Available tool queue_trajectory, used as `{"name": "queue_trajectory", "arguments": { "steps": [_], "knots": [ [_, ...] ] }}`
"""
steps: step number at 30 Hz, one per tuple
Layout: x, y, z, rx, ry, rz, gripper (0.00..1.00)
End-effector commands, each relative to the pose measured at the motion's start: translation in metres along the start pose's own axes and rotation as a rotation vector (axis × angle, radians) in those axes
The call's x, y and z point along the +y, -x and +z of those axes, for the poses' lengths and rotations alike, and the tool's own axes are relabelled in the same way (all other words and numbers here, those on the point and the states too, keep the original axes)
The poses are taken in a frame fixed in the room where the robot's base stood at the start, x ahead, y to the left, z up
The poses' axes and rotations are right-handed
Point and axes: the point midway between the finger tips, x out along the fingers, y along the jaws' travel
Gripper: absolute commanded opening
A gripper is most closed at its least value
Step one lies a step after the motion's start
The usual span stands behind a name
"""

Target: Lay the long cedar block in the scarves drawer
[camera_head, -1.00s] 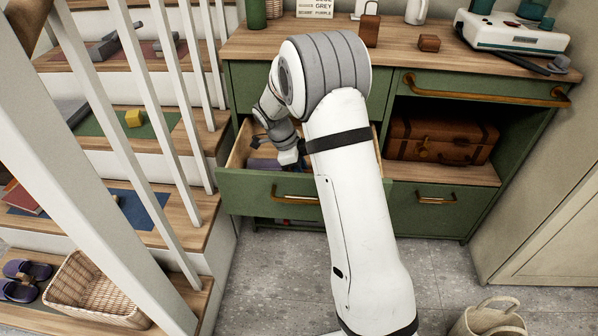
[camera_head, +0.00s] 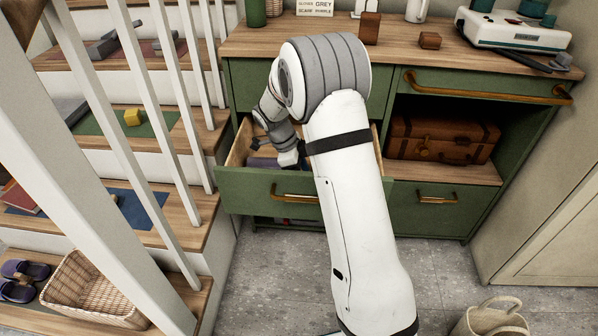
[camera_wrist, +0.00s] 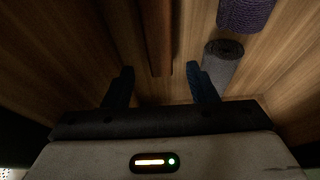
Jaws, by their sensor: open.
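The open drawer (camera_head: 262,190) has a green front and brass handle, low on the left of the cabinet. My gripper (camera_wrist: 160,72) is inside it, fingers apart. In the head view my gripper (camera_head: 289,158) is partly hidden by my arm. A long reddish-brown wooden bar (camera_wrist: 155,38), apparently the long cedar block, runs away from me along the drawer's wooden floor. Its near end lies around the gap between my fingertips, with space on both sides. A grey rolled scarf (camera_wrist: 222,63) and a purple knitted roll (camera_wrist: 246,12) lie to its right.
A brown upright block (camera_head: 370,29) and a small brown block (camera_head: 429,41) stand on the cabinet top by a lettered card (camera_head: 314,8). A suitcase (camera_head: 441,140) fills the right shelf. White balusters (camera_head: 120,130) and stairs are left; a basket (camera_head: 490,322) is on the floor.

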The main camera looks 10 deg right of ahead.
Motion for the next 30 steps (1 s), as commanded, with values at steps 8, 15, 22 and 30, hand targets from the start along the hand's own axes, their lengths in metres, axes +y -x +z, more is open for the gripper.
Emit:
{"name": "queue_trajectory", "arguments": {
  "steps": [8,15,22,30],
  "knots": [
    [0.0,0.018,-0.007,0.0,0.0,-0.001,0.52],
    [-0.001,0.075,-0.005,-0.002,0.001,-0.004,0.52],
    [-0.001,0.116,-0.005,-0.001,0.001,-0.003,0.52],
    [0.007,0.136,-0.012,-0.015,0.055,-0.001,0.52]
  ]
}}
